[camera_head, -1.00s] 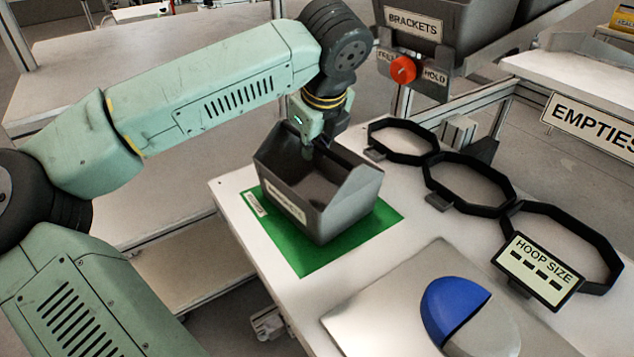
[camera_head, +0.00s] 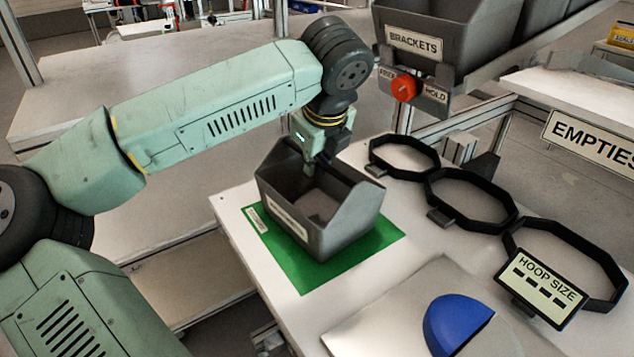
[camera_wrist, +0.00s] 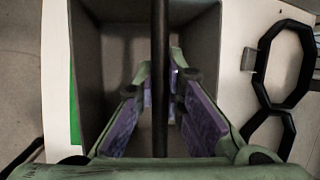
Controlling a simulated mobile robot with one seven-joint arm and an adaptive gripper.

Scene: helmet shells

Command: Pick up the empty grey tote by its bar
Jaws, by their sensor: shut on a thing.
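The grey tote (camera_head: 345,228) stands upright on the green mat (camera_head: 292,268) near the left edge of the white bench. Its inside is empty, and a label is on its front wall. My gripper (camera_head: 309,168) reaches down into the tote's open top. In the wrist view, the dark bar (camera_wrist: 160,35) runs across the tote (camera_wrist: 88,60) between the two purple-padded fingers (camera_wrist: 160,88). My gripper is shut on the bar. In the head view, the wrist hides most of the bar.
Black hoops (camera_head: 470,200) lie right of the tote, with a HOOP SIZE sign (camera_head: 542,283). A metal plate (camera_head: 390,315) with a blue shell (camera_head: 455,322) is in front. A BRACKETS bin (camera_head: 450,25) with a red knob (camera_head: 404,88) stands behind. An EMPTIES shelf (camera_head: 570,95) is at right.

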